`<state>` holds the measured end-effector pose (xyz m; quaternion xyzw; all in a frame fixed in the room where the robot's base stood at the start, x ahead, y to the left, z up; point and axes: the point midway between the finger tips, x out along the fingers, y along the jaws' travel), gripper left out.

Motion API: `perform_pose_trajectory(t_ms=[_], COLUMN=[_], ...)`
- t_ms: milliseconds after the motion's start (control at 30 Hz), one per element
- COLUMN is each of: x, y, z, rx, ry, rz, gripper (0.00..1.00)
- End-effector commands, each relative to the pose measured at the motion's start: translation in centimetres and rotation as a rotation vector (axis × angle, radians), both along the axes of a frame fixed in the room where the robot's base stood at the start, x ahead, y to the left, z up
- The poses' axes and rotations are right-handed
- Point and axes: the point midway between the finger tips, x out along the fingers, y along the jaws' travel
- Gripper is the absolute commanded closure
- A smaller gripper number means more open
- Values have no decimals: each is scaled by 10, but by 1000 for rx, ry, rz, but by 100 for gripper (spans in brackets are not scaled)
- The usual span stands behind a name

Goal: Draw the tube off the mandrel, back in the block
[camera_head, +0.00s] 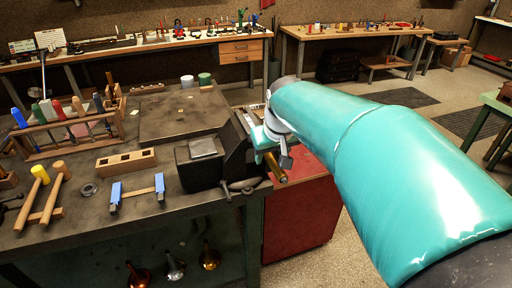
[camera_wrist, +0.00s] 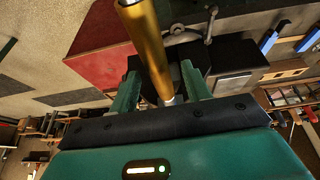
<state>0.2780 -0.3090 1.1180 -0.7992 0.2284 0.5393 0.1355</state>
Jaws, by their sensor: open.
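The brass tube (camera_head: 276,170) slants down and out past the right side of the bench vise (camera_head: 215,158). In the wrist view the tube (camera_wrist: 148,45) runs between the two green fingers of my gripper (camera_wrist: 160,65). The fingers are open, and a gap shows on the tube's right side. A short pale metal piece, perhaps the mandrel (camera_wrist: 172,99), shows at the tube's lower end; the rest is hidden. In the head view my gripper (camera_head: 270,143) is beside the vise, partly hidden by my arm. A wooden block (camera_head: 126,160) with dark openings lies on the bench, left of the vise.
A blue-ended clamp (camera_head: 137,190) and mallets (camera_head: 48,195) lie left on the bench (camera_head: 90,228). A tool rack (camera_head: 70,128) stands behind them. A red cabinet (camera_head: 300,205) is below my gripper. Open floor lies to the right.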

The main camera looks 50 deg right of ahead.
Motion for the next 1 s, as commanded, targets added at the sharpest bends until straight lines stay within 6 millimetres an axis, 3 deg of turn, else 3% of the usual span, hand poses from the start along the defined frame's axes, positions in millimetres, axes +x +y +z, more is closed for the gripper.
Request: perform_pose_trajectory(t_ms=[267,500,1000], x=[-1,-1,-17], y=[-2,-2,8], z=[-1,-1,0], rx=[0,-1,0], ry=[-1,-1,-3], rz=[-1,0,0], gripper=[52,99,100])
